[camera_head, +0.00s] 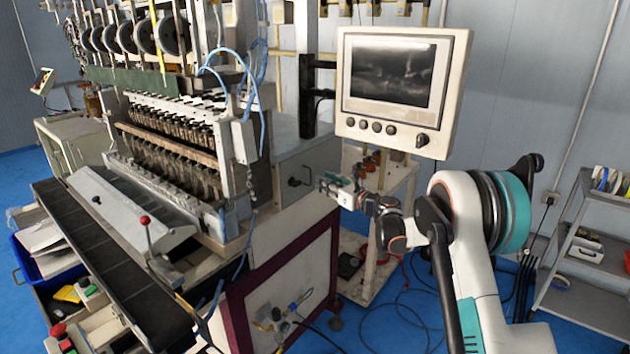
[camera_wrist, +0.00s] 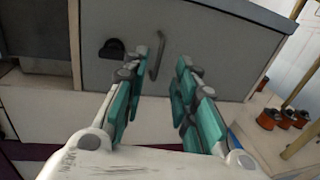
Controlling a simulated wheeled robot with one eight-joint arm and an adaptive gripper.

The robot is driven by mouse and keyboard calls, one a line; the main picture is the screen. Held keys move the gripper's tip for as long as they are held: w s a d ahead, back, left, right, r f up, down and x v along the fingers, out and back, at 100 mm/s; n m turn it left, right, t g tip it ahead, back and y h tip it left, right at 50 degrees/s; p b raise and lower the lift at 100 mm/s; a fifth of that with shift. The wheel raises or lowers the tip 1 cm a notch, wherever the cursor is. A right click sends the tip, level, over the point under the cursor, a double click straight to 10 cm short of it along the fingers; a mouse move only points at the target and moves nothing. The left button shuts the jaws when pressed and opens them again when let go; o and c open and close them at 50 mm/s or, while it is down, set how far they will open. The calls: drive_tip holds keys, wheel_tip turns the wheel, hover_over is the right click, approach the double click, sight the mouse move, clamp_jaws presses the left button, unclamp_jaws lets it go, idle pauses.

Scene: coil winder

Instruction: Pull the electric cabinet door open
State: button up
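The electric cabinet door (camera_head: 312,166) is a grey panel on the side of the winding machine, and it looks shut. It fills the upper part of the wrist view (camera_wrist: 215,42). Its slim dark handle (camera_wrist: 158,55) stands upright in the wrist view, between and beyond my fingertips. The handle also shows in the head view (camera_head: 299,178), just left of my gripper (camera_head: 328,188). My gripper is open and empty, its teal-padded fingers (camera_wrist: 167,75) spread either side of the handle's line of sight. I cannot see any contact with the handle.
A dark latch or knob (camera_wrist: 112,48) sits left of the handle. A screen panel (camera_head: 395,90) hangs above my arm. A stand with orange-red parts (camera_wrist: 283,118) is right of the cabinet. Cables lie on the blue floor, and a grey shelf (camera_head: 590,265) stands at the far right.

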drive_tip(key=b+x, duration=0.1)
drive_tip(key=x, duration=0.5)
clamp_jaws()
